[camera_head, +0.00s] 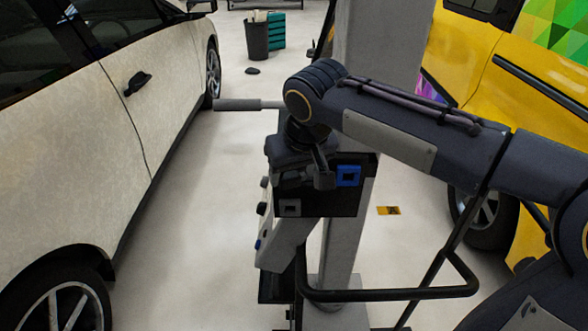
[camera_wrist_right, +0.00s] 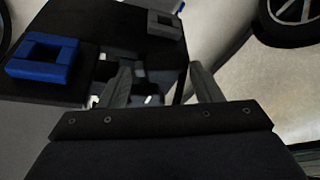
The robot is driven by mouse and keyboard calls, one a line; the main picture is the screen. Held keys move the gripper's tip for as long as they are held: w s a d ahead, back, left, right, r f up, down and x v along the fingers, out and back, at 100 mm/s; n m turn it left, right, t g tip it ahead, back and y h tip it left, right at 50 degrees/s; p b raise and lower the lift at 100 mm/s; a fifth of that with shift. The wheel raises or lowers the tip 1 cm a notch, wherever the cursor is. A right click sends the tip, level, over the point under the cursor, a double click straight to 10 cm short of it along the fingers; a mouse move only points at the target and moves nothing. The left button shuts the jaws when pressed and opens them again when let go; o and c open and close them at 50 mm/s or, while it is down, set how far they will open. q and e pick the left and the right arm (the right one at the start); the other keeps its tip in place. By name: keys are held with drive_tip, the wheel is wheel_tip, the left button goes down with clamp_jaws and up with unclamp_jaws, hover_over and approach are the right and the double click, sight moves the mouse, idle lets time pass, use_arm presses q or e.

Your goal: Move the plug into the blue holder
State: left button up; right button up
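The blue holder (camera_head: 348,175) is a square ring on the black panel (camera_head: 334,205); it also shows in the right wrist view, at the left (camera_wrist_right: 20,69). A grey square holder (camera_head: 290,208) sits on the same panel, lower left in the head view; it also shows in the wrist view (camera_wrist_right: 177,31). My right gripper (camera_head: 322,178) is over the panel, left of the blue holder in the head view. In the wrist view its two fingers (camera_wrist_right: 160,78) stand apart with nothing seen gripped. I cannot make out the plug. My left gripper is not in view.
A grey pillar (camera_head: 374,55) stands behind the panel. A white car (camera_head: 95,130) is at the left and a yellow vehicle (camera_head: 540,100) at the right. A dark bin (camera_head: 257,42) stands far back. The floor between car and panel is clear.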

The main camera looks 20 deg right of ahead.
drive_tip(key=shift+o, duration=1.1)
drive_tip(key=shift+r, duration=0.25)
drive_tip(key=p+v, duration=0.2)
drive_tip(key=v, duration=1)
drive_tip(key=s+d+f+m+y, duration=0.1)
drive_tip(key=s+d+f, duration=0.2)
drive_tip(key=s+f, duration=0.5)
drive_tip(key=s+d+f+m+t+y, duration=0.1)
drive_tip(key=s+d+f+m+y, duration=0.1)
drive_tip(key=s+f, duration=0.7)
wheel_tip(320, 180, down, 4)
drive_tip(key=shift+d+f, duration=0.2)
drive_tip(key=shift+d, duration=0.55)
